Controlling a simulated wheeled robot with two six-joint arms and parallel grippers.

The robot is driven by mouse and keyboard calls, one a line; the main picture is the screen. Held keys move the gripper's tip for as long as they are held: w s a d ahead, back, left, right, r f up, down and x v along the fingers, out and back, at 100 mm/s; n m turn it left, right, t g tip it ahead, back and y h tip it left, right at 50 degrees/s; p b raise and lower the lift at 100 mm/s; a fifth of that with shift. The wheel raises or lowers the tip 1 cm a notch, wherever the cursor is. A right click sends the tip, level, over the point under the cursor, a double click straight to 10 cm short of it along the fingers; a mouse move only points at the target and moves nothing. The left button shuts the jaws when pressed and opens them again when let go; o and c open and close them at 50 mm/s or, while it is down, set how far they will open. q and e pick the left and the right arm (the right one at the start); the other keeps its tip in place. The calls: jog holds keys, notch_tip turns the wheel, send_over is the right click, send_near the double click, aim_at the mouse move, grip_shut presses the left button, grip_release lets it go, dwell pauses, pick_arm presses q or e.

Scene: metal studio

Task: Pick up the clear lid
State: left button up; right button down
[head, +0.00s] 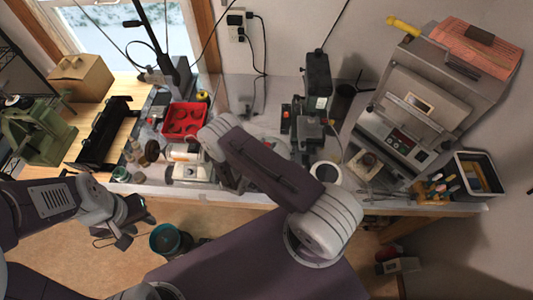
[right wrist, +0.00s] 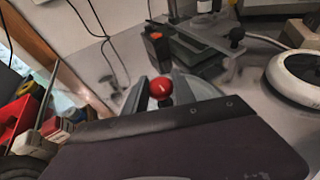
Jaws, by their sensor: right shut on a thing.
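The clear lid shows in the right wrist view as a pale see-through disc (right wrist: 205,86) with a round red knob (right wrist: 161,87). My right gripper (right wrist: 160,94) has a finger on each side of the knob and is shut on it. Part of the disc is hidden behind the fingers and wrist. I cannot tell whether the lid touches the surface below. In the head view my right arm covers most of this spot. My left gripper (head: 134,226) hangs in front of the bench, apart from the lid; its finger opening is too small to judge.
A red tray (head: 184,119) stands left of my right arm on the crowded bench. A black and grey device (head: 317,80) stands behind it. A large metal machine (head: 415,110) and a black-and-white bin (head: 479,176) are at the right. A bucket (head: 166,239) stands on the floor.

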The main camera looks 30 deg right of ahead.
jog(key=shift+r, duration=0.1)
jog(key=r, duration=0.1)
jog(key=r+b, duration=0.1)
jog(key=r, duration=0.2)
jog(key=shift+s+a+b, duration=0.15)
jog(key=shift+s+b, duration=0.1)
jog(key=shift+b, duration=0.1)
jog(key=s+a+r+b, duration=0.2)
jog(key=s+r, duration=0.4)
jog(key=s, duration=0.5)
jog(key=shift+a+r, duration=0.2)
jog(key=shift+r, duration=0.2)
jog(key=shift+a, duration=0.15)
